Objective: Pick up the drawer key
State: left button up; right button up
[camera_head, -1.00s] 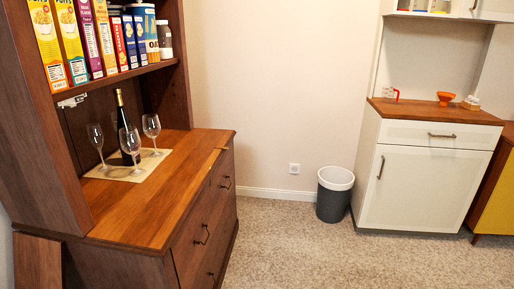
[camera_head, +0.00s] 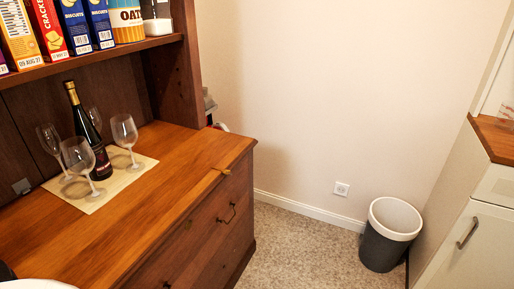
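A small brass-coloured item (camera_head: 222,171), which may be the drawer key, lies on the hutch's wooden top near its front right edge. It is too small to make out its shape surely. Below it is the hutch's drawer front (camera_head: 205,222) with a dark handle; the drawer looks shut. Neither gripper shows. A white rounded part at the bottom left corner looks like part of my own body.
A wine bottle (camera_head: 88,130) and several glasses (camera_head: 124,132) stand on a pale mat (camera_head: 136,172) at the top's back left. Cereal boxes line the shelf above. A bin (camera_head: 391,233) and white cabinet (camera_head: 478,240) stand right; the counter's front is clear.

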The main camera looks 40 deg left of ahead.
aim_at(224, 172)
jog(key=i, duration=1.3)
jog(key=u, duration=3.2)
